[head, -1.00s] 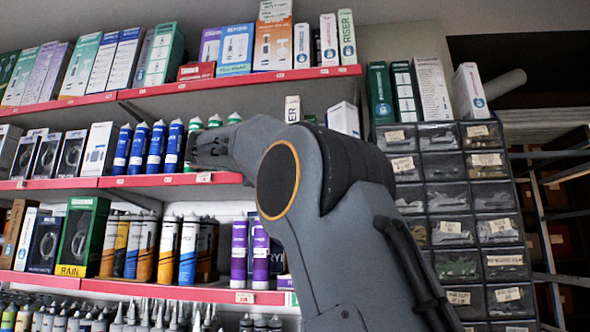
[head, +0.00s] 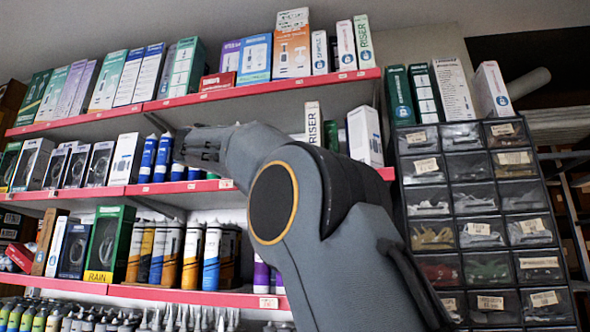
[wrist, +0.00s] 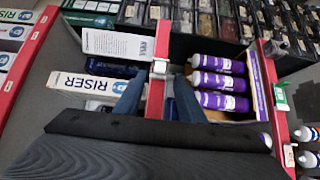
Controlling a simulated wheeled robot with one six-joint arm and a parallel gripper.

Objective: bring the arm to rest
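My grey arm (head: 322,200) reaches up and left across the head view, in front of the shelves. My gripper (head: 185,147) shows at its end, small and dark, in front of the blue tubes on the middle shelf. In the wrist view, two blue-grey fingers of my gripper (wrist: 157,92) stand apart with nothing held between them. A red shelf edge with a price tag (wrist: 160,67) shows beyond the gap.
Red-edged shelves (head: 260,88) hold boxes, tubes and bottles. A cabinet of small clear drawers (head: 472,200) stands at the right. The wrist view shows purple tubes (wrist: 222,82) and a RISER box (wrist: 90,84) beyond the fingers. How near they are is unclear.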

